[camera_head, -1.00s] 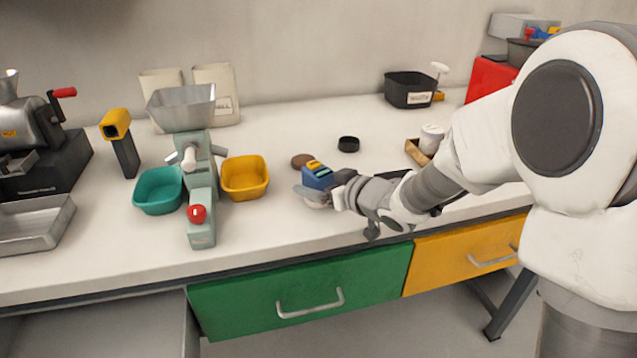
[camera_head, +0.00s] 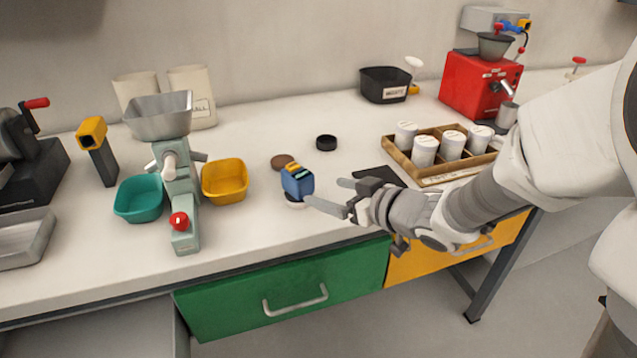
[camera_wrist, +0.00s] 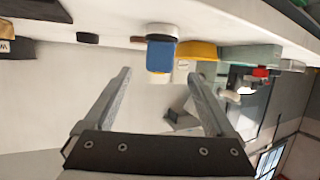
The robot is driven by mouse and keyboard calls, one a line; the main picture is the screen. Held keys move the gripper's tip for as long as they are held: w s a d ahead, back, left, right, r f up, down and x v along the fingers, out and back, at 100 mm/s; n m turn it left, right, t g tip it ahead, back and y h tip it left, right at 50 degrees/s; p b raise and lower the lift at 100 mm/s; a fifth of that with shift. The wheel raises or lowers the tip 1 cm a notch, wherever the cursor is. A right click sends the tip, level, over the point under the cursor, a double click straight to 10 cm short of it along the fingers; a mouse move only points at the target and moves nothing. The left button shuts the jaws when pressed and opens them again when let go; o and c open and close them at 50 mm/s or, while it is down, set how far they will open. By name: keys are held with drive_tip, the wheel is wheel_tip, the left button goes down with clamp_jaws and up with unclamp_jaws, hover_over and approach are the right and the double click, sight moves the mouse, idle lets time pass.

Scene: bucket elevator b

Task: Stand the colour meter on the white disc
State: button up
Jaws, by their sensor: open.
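The colour meter, a small blue block (camera_head: 297,184) with a yellow and dark striped top, stands upright on the white disc (camera_head: 296,205) near the counter's front. Only the disc's front edge shows below it. My gripper (camera_head: 326,192) is open and empty, just to the right of the meter and apart from it. In the wrist view, which is upside down, the blue meter (camera_wrist: 160,57) shows beyond the fingertips, between their lines, with the white disc (camera_wrist: 161,30) against its base. My open gripper (camera_wrist: 160,76) has nothing between its fingers.
A brown disc (camera_head: 283,161) lies just behind the meter and a black disc (camera_head: 326,142) farther back. A yellow bin (camera_head: 224,182) and a green-grey machine (camera_head: 180,205) stand left. A wooden tray (camera_head: 400,160) with several white cups stands behind my arm.

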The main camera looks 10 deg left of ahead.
drive_tip(key=shift+s+d+r, duration=0.15)
drive_tip(key=shift+s+d, duration=0.05)
drive_tip(key=shift+d, duration=0.1)
drive_tip(key=s+d+r+m+t+h, duration=0.1)
drive_tip(key=d+r+m+h, duration=0.2)
drive_tip(key=d, duration=0.4)
drive_tip(key=s+d+r+m+h, duration=0.1)
drive_tip(key=d+m+h, duration=0.1)
drive_tip(key=d+h, duration=0.4)
drive_tip(key=s+d+r+m+t+h, duration=0.1)
drive_tip(key=d+r+m+h, duration=0.2)
drive_tip(key=d, duration=0.5)
drive_tip(key=s+m+g, duration=0.1)
drive_tip(key=s+g, duration=0.1)
drive_tip(key=s, duration=0.6)
drive_tip(key=s+d+f+m+g, duration=0.1)
drive_tip(key=s+g, duration=0.1)
drive_tip(key=s, duration=0.7)
drive_tip(key=shift+d+f+m+g+y, duration=0.2)
drive_tip(key=shift+f+m+g+y, duration=0.1)
drive_tip(key=shift+m, duration=0.1)
drive_tip(key=shift+s+r, duration=0.1)
drive_tip(key=shift+r, duration=0.05)
wheel_tip(320, 180, up, 14)
drive_tip(key=p, duration=1.4)
